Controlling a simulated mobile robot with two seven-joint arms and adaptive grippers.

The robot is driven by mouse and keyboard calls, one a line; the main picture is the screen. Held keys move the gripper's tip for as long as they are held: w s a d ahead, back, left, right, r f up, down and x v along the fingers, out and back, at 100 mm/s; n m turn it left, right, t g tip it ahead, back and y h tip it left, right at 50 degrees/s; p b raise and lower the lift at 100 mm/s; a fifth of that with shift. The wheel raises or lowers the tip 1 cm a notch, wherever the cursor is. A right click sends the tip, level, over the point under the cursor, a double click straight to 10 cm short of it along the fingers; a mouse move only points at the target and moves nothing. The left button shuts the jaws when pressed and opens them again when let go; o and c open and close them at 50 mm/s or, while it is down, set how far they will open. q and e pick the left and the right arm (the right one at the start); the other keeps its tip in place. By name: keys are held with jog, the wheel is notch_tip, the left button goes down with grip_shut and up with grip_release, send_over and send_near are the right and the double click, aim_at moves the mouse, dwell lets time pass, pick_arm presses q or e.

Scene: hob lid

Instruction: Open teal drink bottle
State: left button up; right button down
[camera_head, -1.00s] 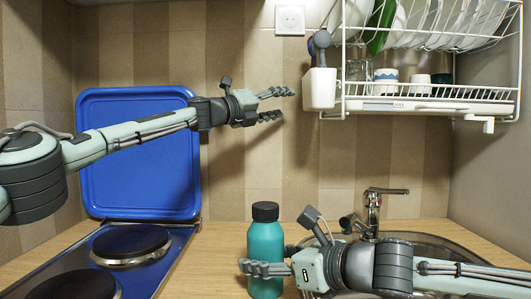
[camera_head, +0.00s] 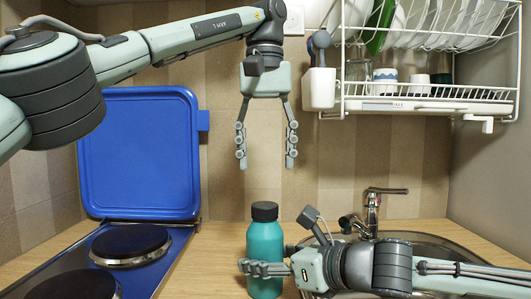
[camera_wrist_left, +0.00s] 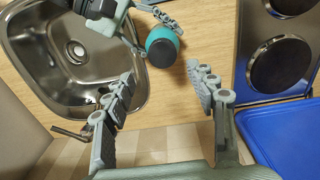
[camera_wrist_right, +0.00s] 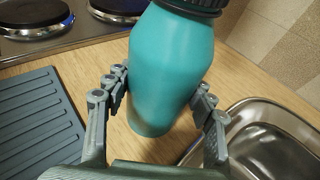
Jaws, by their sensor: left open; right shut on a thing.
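The teal drink bottle (camera_head: 265,245) stands upright on the wooden counter in the head view, with its black cap (camera_head: 265,211) on top. My right gripper (camera_head: 270,268) is shut around the bottle's body from the right; the right wrist view shows its fingers on both sides of the bottle (camera_wrist_right: 168,75). My left gripper (camera_head: 266,165) points down, open and empty, above the cap with a clear gap. In the left wrist view, the cap (camera_wrist_left: 162,53) lies beyond and between the open left fingers (camera_wrist_left: 168,108).
The hob (camera_head: 130,245) with its raised blue lid (camera_head: 140,150) is on the left. The sink (camera_head: 430,240) and tap (camera_head: 373,210) are on the right. A dish rack (camera_head: 430,103) and white utensil holder (camera_head: 319,88) hang at upper right. A dark ridged mat (camera_wrist_right: 38,125) lies beside the bottle.

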aim_at(265, 204)
pick_arm(q)
jog(key=shift+s+a+f, duration=0.1)
jog(key=shift+a+f, duration=0.1)
jog(key=shift+f, duration=0.05)
notch_tip(265, 204, down, 7)
jog(key=shift+f, duration=0.15)
jog(key=shift+c, duration=0.6)
